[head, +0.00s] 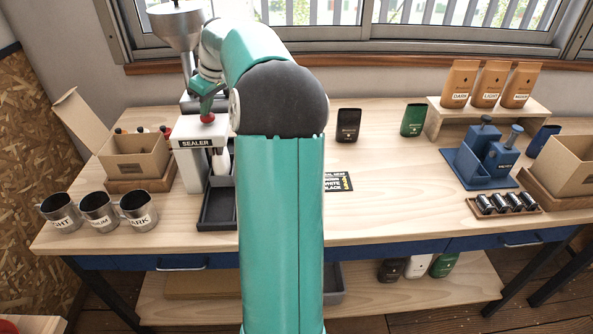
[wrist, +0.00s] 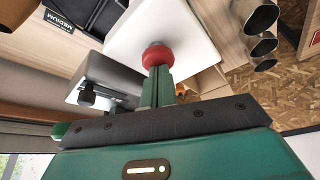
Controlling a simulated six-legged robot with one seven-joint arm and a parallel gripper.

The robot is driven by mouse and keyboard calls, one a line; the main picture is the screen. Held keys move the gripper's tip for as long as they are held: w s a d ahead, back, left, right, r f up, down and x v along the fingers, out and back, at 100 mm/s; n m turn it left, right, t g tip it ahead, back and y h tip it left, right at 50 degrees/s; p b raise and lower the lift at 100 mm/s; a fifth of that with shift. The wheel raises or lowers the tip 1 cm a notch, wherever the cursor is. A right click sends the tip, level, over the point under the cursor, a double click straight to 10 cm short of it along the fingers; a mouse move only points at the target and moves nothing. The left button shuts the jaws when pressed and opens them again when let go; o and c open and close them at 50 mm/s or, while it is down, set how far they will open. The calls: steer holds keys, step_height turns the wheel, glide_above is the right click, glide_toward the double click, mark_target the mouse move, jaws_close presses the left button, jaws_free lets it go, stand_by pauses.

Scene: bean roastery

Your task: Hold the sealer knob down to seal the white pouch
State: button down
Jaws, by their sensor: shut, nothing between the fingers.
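The sealer (head: 193,143) is a white machine with a black "SEALER" label, standing left of centre on the bench. Its red knob (head: 208,118) is on top and also shows in the wrist view (wrist: 155,54). My gripper (head: 207,111) is above the knob, pointing down. In the wrist view its green fingers (wrist: 157,70) are together and empty, with their tips at the knob; I cannot tell whether they press it. A white pouch (head: 221,162) shows in part beside the sealer's column, above a dark tray (head: 219,208); my arm hides the rest.
Three metal cups (head: 98,211) and a cardboard box (head: 134,157) stand left of the sealer. A black pouch (head: 348,125) and a green pouch (head: 413,119) stand at the back. A blue device (head: 480,160) is at right. The bench's front middle is mostly clear.

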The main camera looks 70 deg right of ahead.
stand_by(0.4)
steer(key=shift+r, duration=3)
